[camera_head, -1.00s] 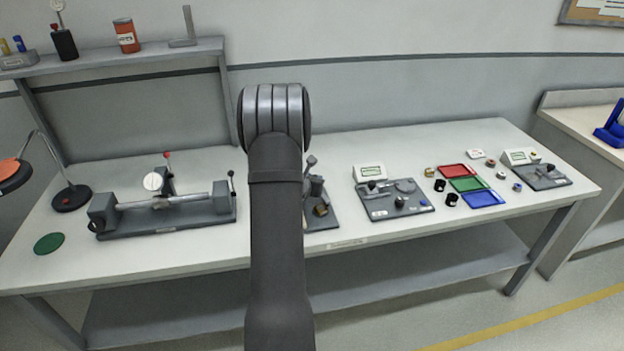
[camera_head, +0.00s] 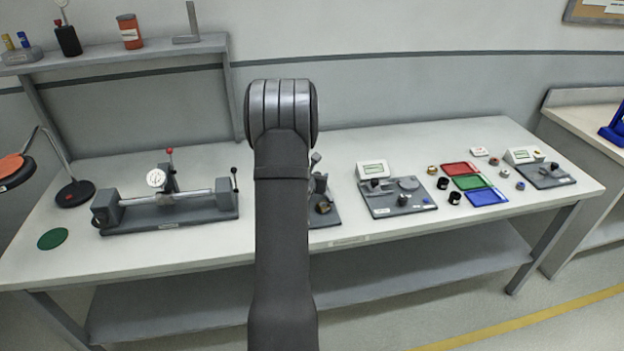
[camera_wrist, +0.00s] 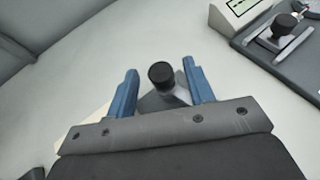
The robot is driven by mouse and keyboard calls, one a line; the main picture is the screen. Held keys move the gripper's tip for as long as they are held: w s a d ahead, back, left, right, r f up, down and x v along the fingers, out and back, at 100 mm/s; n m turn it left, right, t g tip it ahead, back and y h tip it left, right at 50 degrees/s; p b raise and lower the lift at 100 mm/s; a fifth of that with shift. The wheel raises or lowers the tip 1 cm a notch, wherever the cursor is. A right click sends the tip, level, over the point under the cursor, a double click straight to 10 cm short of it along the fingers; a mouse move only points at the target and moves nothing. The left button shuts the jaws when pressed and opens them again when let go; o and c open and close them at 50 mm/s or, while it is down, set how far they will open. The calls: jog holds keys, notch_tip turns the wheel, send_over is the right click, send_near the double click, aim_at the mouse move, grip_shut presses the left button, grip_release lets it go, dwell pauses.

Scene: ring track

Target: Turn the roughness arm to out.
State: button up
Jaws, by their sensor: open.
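My gripper (camera_wrist: 160,72) shows in the wrist view with two blue fingers spread apart. A black round knob (camera_wrist: 161,74) on a grey part stands between and below the fingers; I cannot tell whether they touch it. In the head view my own arm hides my gripper and part of a small grey fixture (camera_head: 326,209). To its right is a grey plate unit (camera_head: 385,207) with a display (camera_head: 374,170), a black knob and a round disc. A similar smaller unit (camera_head: 548,178) stands at the far right. I cannot tell which part is the roughness arm.
A grey shaft bench (camera_head: 170,217) with a dial gauge (camera_head: 156,178) is at left. Red (camera_head: 461,168), green (camera_head: 470,182) and blue (camera_head: 487,197) trays lie at right, among several small rings. The table front (camera_head: 200,252) is clear.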

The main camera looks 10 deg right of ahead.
jog(key=v, duration=1.7)
jog(key=shift+s+a, duration=0.1)
